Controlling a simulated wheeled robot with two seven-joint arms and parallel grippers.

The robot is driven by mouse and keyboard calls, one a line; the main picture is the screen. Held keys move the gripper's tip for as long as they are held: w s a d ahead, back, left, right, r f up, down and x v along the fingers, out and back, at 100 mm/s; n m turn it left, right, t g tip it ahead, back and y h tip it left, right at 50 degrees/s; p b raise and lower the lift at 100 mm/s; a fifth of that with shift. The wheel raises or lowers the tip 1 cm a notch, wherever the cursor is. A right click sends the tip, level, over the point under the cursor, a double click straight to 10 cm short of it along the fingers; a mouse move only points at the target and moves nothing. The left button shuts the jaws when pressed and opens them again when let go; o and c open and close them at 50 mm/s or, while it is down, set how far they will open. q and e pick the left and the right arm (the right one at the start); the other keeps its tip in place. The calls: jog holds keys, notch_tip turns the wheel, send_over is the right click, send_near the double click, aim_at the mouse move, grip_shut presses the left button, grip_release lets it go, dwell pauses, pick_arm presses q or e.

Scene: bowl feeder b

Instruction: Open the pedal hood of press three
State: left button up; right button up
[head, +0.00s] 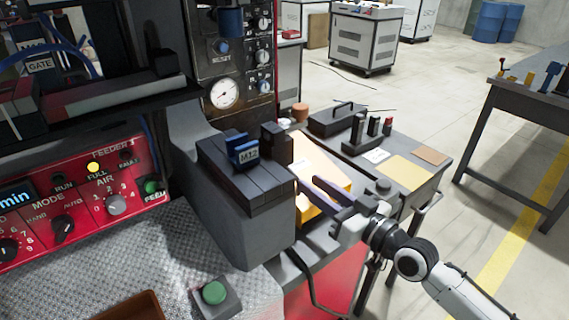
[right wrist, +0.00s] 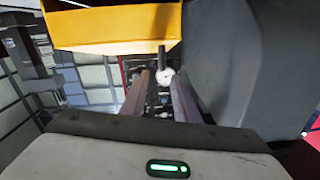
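A yellow box-like part (head: 318,164) stands on the bench just right of the grey housing, partly behind my right gripper. It also shows as a yellow shape with a lower lip (right wrist: 115,42) at the top of the right wrist view. I cannot tell for sure whether it is the pedal hood, and no label for press three is readable. My right gripper (head: 318,191) is in front of it, fingers pointing left. In the right wrist view its fingers (right wrist: 163,98) are apart with nothing gripped between them. A short dark rod shows beyond the fingers. My left gripper is out of view.
A dark toolbox (head: 337,118) and small bottles are on the bench behind. A red control panel (head: 85,195) and a green button (head: 214,292) are at left.

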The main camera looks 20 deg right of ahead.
aim_at(295, 174)
jog(key=x, duration=0.9)
jog(key=shift+a, duration=0.15)
grip_shut()
